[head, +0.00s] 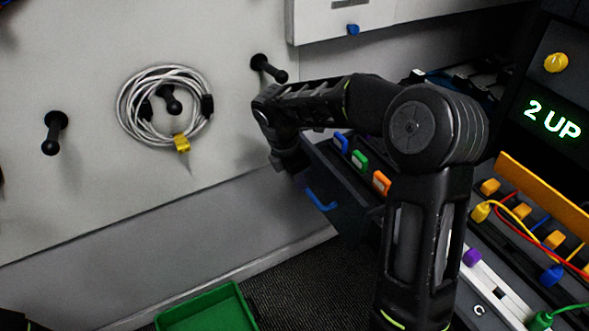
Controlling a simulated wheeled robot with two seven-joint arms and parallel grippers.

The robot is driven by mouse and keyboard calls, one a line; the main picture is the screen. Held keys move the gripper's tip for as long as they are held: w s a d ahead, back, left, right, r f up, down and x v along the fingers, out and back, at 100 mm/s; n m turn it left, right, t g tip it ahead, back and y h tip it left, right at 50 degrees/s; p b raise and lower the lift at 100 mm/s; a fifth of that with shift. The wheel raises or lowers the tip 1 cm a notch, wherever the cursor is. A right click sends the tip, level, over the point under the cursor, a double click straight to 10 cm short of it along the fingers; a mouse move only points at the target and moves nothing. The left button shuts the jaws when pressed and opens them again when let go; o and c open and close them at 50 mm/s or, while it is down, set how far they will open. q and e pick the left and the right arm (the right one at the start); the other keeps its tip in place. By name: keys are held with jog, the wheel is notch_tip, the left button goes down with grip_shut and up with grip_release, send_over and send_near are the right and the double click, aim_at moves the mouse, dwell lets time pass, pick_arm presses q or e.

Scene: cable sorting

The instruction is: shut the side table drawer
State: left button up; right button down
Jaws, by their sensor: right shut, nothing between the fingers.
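The side table drawer (345,207) stands open. Its dark front has a blue handle (320,200), and blue, green and orange tagged items (360,159) show inside. My right arm comes up from the bottom and bends left over the drawer. My right gripper (291,163) points down at the drawer front's upper left corner, close to it; I cannot tell whether it touches. Its fingers are small and dark here, shut and empty. Part of the drawer and table is hidden behind my arm. My left gripper is not in view.
A coiled white cable (133,104) with a yellow tag hangs on a wall peg, between two bare pegs (53,132). A green bin (208,308) is on the floor. A panel with plugged coloured cables (522,225) and a "2 UP" display (553,119) is at right.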

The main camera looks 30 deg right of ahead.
aim_at(313, 174)
jog(key=d, duration=0.4)
jog(key=shift+r, duration=0.15)
